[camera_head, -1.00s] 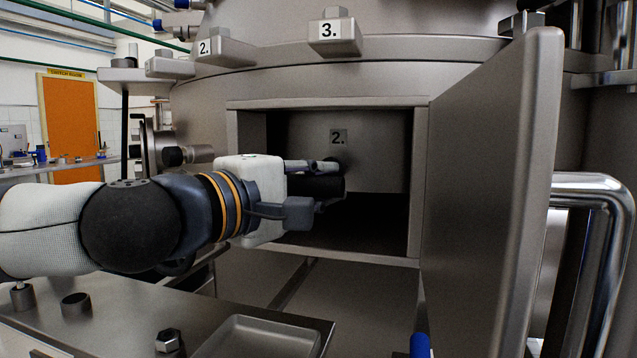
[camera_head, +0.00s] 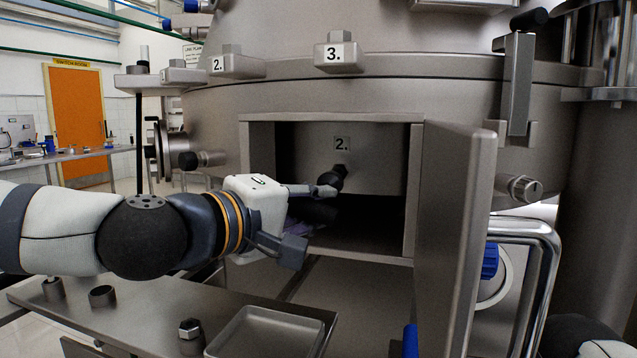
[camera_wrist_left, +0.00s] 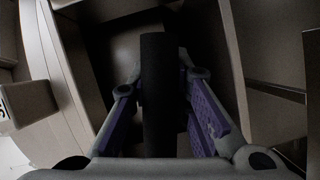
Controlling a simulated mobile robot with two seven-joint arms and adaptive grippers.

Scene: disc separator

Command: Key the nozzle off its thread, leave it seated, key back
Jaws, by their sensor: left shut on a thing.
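My left gripper (camera_head: 308,218) reaches from the left into the square opening of the steel housing. It is shut on the key, whose dark handle (camera_head: 315,211) shows between its fingers. In the left wrist view the black handle (camera_wrist_left: 162,95) lies between the two purple-padded fingers. The nozzle (camera_head: 341,171) is a dark piece on the back wall under the label "2.". It sits just above and right of the upper fingertip, which partly overlaps it. The key's working end is hard to make out in the dark. My right gripper is out of view.
The open door (camera_head: 455,240) stands right of the opening. A curved pipe handle (camera_head: 545,255) is at the right.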

